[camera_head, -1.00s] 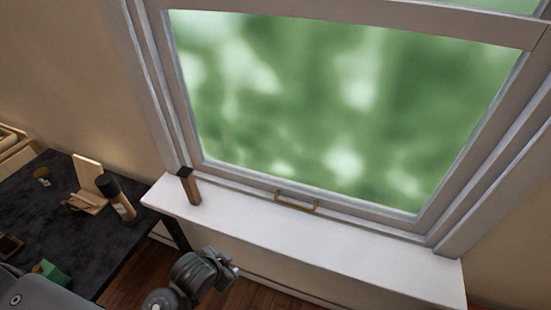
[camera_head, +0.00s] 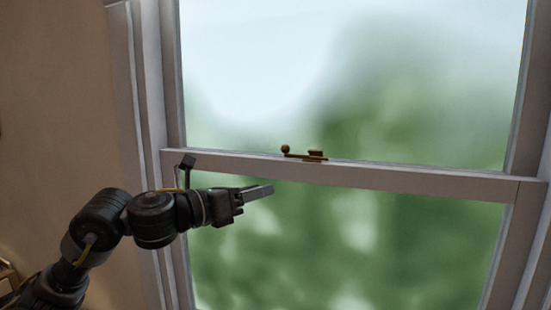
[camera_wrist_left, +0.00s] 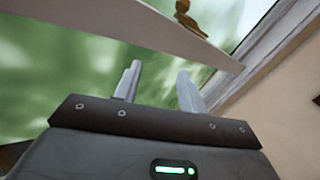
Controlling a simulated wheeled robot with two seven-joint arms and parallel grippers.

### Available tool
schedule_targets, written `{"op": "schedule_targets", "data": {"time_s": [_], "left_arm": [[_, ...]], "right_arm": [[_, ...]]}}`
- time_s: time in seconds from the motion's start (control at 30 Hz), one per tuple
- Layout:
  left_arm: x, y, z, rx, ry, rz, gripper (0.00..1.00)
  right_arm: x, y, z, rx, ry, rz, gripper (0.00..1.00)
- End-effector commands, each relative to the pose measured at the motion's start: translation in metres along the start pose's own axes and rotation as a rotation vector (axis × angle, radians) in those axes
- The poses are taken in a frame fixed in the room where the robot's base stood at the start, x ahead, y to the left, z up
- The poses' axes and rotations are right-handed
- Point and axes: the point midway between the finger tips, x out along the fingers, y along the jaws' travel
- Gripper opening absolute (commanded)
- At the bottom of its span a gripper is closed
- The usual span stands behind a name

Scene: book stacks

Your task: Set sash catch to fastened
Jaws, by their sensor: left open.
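The sash catch (camera_head: 305,155) is a small brass piece on the window's meeting rail (camera_head: 370,176). Its arm lies along the rail, with a round knob at the left end. In the left wrist view the brass catch (camera_wrist_left: 185,15) shows at the top, partly cut off by the frame edge. My left gripper (camera_head: 262,191) is to the left of the catch and below it, in front of the lower pane, and is apart from it. In the left wrist view its two fingers (camera_wrist_left: 158,88) are spread with nothing between them. My right gripper is not in view.
The window's left frame (camera_head: 152,110) stands close behind my left arm, with bare wall (camera_head: 60,90) to its left. The space before the panes, right of my gripper, is clear. The right frame (camera_head: 530,200) edges the view.

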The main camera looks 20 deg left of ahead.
Motion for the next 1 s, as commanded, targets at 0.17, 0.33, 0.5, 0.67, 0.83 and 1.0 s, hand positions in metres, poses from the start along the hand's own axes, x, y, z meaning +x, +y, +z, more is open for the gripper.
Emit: {"op": "schedule_targets", "data": {"time_s": [0.17, 0.33, 0.5, 0.67, 0.83, 1.0], "left_arm": [[-0.029, -0.012, 0.057, 0.326, 0.018, -0.006, 0.41], [-0.043, -0.015, 0.076, 0.452, 0.033, -0.001, 0.41], [-0.045, -0.016, 0.078, 0.47, 0.038, -0.002, 0.41], [-0.032, -0.017, 0.08, 0.466, 0.038, -0.005, 0.41], [-0.001, -0.017, 0.08, 0.462, 0.039, -0.006, 0.41], [0.03, -0.017, 0.079, 0.462, 0.037, -0.004, 0.41]], "right_arm": [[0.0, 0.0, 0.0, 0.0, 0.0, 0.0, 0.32], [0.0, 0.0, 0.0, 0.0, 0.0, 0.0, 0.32], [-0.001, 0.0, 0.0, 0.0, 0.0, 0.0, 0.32], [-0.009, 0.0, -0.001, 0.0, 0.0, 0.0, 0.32], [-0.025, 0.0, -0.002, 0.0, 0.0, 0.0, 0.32], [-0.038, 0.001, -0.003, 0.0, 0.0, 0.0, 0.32]]}}
